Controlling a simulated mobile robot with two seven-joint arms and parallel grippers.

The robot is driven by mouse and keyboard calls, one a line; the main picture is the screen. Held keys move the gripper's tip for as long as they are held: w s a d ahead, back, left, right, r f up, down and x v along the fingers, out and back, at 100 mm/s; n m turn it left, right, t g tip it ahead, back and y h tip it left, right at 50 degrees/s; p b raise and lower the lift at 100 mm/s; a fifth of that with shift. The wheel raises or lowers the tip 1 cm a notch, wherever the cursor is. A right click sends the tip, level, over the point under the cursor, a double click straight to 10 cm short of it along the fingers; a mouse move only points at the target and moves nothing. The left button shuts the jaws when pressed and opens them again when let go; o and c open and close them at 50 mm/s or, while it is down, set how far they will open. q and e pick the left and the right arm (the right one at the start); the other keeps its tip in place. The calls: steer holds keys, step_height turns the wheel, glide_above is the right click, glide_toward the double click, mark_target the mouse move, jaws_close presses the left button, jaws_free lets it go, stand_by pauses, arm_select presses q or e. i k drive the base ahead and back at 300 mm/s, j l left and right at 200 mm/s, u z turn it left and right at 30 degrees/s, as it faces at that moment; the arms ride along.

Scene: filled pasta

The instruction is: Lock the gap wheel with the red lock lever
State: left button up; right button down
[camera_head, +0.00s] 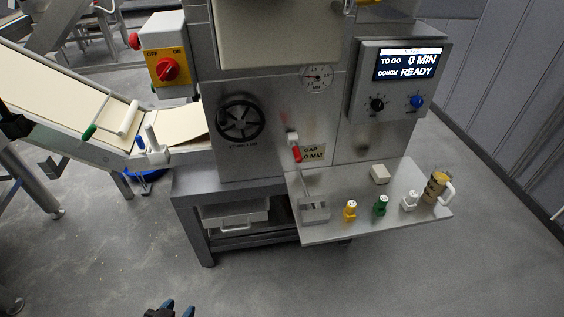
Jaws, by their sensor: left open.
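The gap wheel (240,118) is a black spoked handwheel on the grey machine front, left of centre. My right gripper is not in view.
A steel shelf (345,228) juts out below the lever, holding yellow, green and white small items, a pale block and a jug (435,188). A conveyor (60,110) and a red-yellow switch box (165,60) stand left. The floor in front is clear.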

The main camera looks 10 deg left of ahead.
mark_target(291, 137)
steer(key=i+j, duration=0.1)
steer(key=j, duration=0.4)
steer(key=i+j, duration=0.1)
steer(key=j, duration=0.35)
steer(key=i+j, duration=0.1)
steer(key=j, duration=0.4)
